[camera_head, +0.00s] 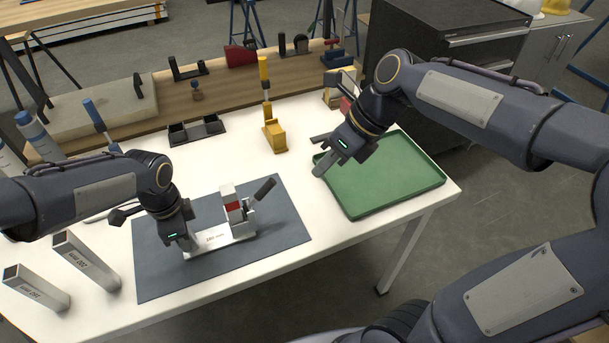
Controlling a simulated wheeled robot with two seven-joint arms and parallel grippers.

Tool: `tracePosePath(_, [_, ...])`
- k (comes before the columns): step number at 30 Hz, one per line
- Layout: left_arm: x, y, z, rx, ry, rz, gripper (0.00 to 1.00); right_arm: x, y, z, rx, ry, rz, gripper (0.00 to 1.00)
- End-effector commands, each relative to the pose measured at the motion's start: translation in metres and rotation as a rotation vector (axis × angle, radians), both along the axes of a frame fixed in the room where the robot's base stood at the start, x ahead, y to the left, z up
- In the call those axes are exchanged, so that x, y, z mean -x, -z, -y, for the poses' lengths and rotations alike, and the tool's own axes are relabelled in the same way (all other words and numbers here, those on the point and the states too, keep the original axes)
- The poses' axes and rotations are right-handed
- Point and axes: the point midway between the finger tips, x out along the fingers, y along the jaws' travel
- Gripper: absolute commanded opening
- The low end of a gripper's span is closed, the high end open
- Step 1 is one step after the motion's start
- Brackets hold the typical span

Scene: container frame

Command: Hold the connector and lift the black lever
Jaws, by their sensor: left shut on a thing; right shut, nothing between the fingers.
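The connector (217,237) is a pale labelled base with an upright block that has a red band. It lies on the dark grey mat (160,272). Its black lever (264,189) slants up to the right from the block. My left gripper (189,244) is shut on the left end of the connector, and its fingers partly hide that end. My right gripper (319,155) is shut and empty. It is above the left edge of the green tray, up and to the right of the lever and apart from it.
The green tray (395,192) is empty at the table's right. A yellow stand (274,136) and a black holder (197,131) stand behind the mat. The mat's right part is clear.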

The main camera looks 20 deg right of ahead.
Motion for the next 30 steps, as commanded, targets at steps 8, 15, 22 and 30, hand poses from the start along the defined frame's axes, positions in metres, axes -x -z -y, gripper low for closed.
tracePosePath(8, [-0.001, -0.001, 0.000, 0.002, 0.000, 0.002, 0.00, 0.005, -0.021, 0.014, 0.000, 0.000, 0.000, 0.00])
tracePosePath(15, [-0.001, -0.001, 0.000, 0.002, -0.001, 0.002, 0.00, 0.005, -0.022, 0.015, 0.001, 0.000, -0.001, 0.00])
tracePosePath(22, [-0.001, -0.001, 0.000, 0.002, 0.000, 0.002, 0.39, 0.005, -0.022, 0.015, 0.001, 0.000, -0.001, 0.00])
tracePosePath(30, [0.000, 0.000, 0.000, 0.001, 0.000, 0.001, 0.54, 0.005, -0.022, 0.015, 0.001, 0.000, -0.001, 0.00])
